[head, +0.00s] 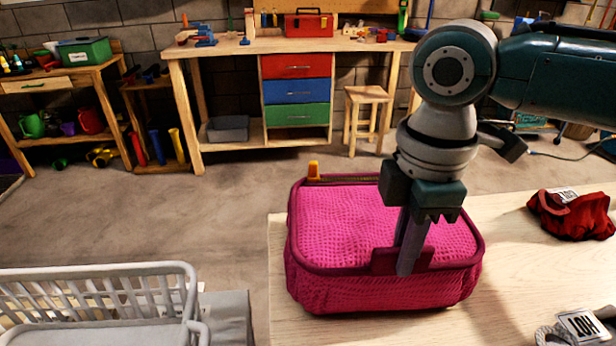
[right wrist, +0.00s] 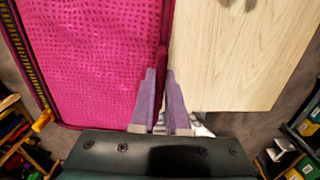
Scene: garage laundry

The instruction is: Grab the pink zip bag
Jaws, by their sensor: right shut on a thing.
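The pink zip bag (head: 340,215) stands on the wooden table, with its textured lid up and a yellow zip pull at its back left corner. My right gripper (head: 408,266) comes down from above and is shut on the bag's front right part, by a dark red tab at the lid's edge. In the right wrist view, the bag (right wrist: 95,60) fills the left side, and the gripper's fingers (right wrist: 160,75) are close together at its edge. The exact grip is partly hidden by the fingers. My left gripper is not in view.
The pale wooden table (head: 515,270) bears a red cloth item (head: 575,215) at right and a tagged grey item (head: 578,326) at front right. A white basket (head: 95,300) stands at front left. A workbench (head: 235,46) stands far behind, across open floor.

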